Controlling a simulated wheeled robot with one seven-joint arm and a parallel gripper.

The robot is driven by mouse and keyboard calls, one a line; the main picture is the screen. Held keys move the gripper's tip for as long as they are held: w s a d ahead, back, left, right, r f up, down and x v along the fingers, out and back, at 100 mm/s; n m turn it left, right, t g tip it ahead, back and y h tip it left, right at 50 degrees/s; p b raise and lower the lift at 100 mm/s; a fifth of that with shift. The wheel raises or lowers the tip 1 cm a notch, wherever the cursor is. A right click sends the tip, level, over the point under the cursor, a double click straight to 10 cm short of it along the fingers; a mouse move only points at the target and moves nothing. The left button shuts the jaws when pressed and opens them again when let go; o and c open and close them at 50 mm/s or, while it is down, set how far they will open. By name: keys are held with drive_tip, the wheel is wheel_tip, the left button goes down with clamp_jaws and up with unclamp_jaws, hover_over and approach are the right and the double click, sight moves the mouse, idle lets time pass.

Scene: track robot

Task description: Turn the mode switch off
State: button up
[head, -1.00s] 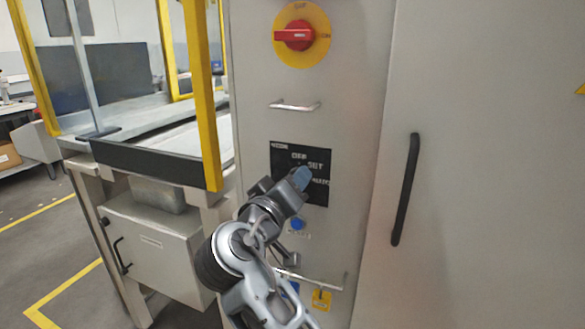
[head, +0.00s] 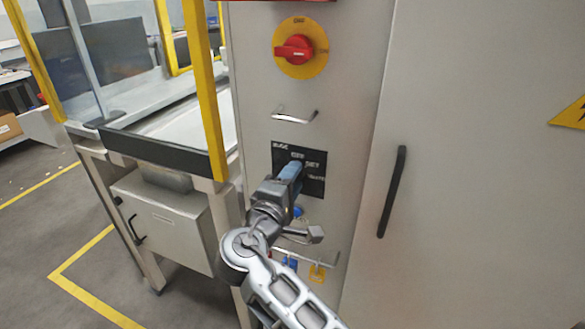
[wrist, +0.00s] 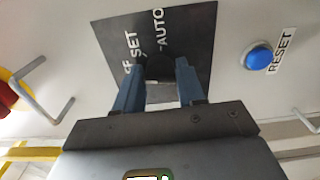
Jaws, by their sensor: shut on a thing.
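The mode switch (wrist: 160,67) is a dark knob on a black label plate marked OFF, SET and AUTO. The plate (head: 313,182) is on the front of the grey cabinet column, partly covered by my gripper. My gripper (head: 291,170) reaches up to the plate. In the wrist view its two blue fingers (wrist: 159,78) stand on either side of the knob and are shut on it. The knob is largely hidden between the fingers, so I cannot tell which label it points to.
A blue RESET button (wrist: 258,56) sits beside the plate. A red rotary switch on a yellow disc (head: 300,48) and a metal handle (head: 295,116) are above. Padlocks hang from a rail (head: 305,257) below. A black door handle (head: 392,192) is at right.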

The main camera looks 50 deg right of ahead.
drive_tip(key=shift+a+n+p, duration=0.1)
drive_tip(key=shift+n+p, duration=0.4)
drive_tip(key=shift+n, duration=0.1)
drive_tip(key=o, duration=1)
drive_tip(key=shift+c, duration=0.2)
drive_tip(key=b+v, duration=0.1)
drive_tip(key=v, duration=0.6)
drive_tip(key=shift+s+a+b, duration=0.15)
drive_tip(key=shift+a+b, duration=0.15)
drive_tip(key=shift+a, duration=0.05)
drive_tip(key=shift+f, duration=0.15)
